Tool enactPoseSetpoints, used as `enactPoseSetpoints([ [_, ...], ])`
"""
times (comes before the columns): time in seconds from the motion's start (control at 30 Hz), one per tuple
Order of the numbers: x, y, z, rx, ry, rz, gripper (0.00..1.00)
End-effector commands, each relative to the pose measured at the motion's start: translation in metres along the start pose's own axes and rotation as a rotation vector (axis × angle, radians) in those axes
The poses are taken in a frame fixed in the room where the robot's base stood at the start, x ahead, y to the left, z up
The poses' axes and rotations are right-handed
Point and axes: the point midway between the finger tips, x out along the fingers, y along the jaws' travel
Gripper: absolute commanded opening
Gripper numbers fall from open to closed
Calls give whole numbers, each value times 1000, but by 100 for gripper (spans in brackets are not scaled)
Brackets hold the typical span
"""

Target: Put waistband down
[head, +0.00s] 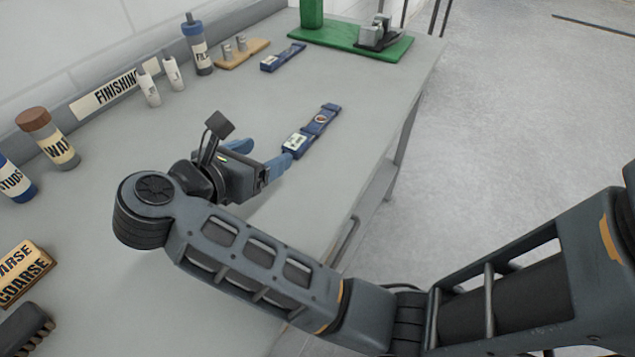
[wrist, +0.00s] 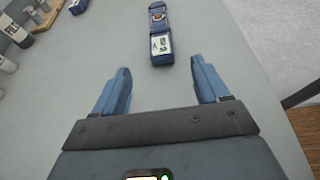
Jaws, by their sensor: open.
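The waistband looks to be the dark blue strip (head: 312,131) with a pale label at its near end and a round emblem along it. It lies flat on the grey bench top (head: 250,190). In the wrist view it (wrist: 160,30) lies straight ahead, beyond the fingertips. My gripper (head: 280,162) is open, with its blue fingers apart and nothing between them in the wrist view (wrist: 162,82). In the head view the fingers are close to the strip's labelled end; whether they touch it there is unclear.
A second, shorter blue strip (head: 283,56) lies farther back. A green base with a metal device (head: 378,36) stands at the far end. Bottles, a wax jar (head: 48,138) and a coarse block (head: 24,273) line the left. The bench's right edge is close by.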

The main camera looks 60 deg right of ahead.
Motion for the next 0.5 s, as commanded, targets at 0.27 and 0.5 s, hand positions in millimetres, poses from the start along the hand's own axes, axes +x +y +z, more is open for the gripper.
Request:
enactPoseSetpoints([
  [0.27, 4, -6, 0, -19, -26, 4, 74],
  [0.5, 27, -62, 20, -248, -345, 40, 74],
])
